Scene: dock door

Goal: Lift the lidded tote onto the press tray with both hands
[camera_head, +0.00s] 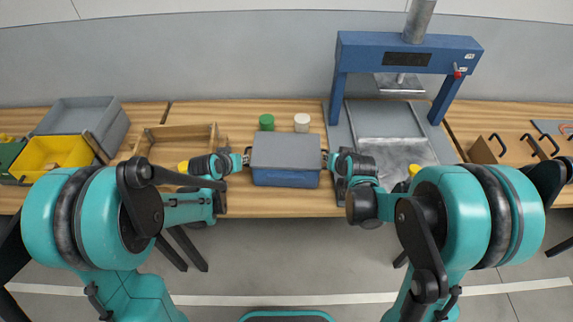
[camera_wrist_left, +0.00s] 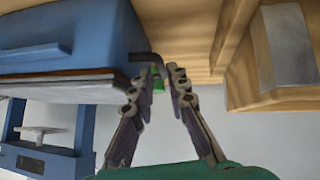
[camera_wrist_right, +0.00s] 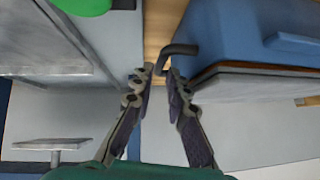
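The tote (camera_head: 286,172) is a blue box with a grey lid (camera_head: 287,150), resting level on the wooden bench. My left gripper (camera_head: 245,159) is at its left end and my right gripper (camera_head: 327,159) at its right end. In the left wrist view, a black handle (camera_wrist_left: 143,57) reaches the narrow gap between the fingertips (camera_wrist_left: 162,72). In the right wrist view, the other black handle (camera_wrist_right: 180,50) likewise reaches between the fingertips (camera_wrist_right: 160,74). Both grippers look slightly open; firm contact is not visible. The grey press tray (camera_head: 388,121) lies right of the tote, under the press.
The blue press frame (camera_head: 360,50) stands at the back right. A green-topped jar (camera_head: 266,122) and a white jar (camera_head: 302,122) stand behind the tote. A wooden box (camera_head: 180,136), a yellow bin (camera_head: 55,154) and a grey bin (camera_head: 85,120) are left.

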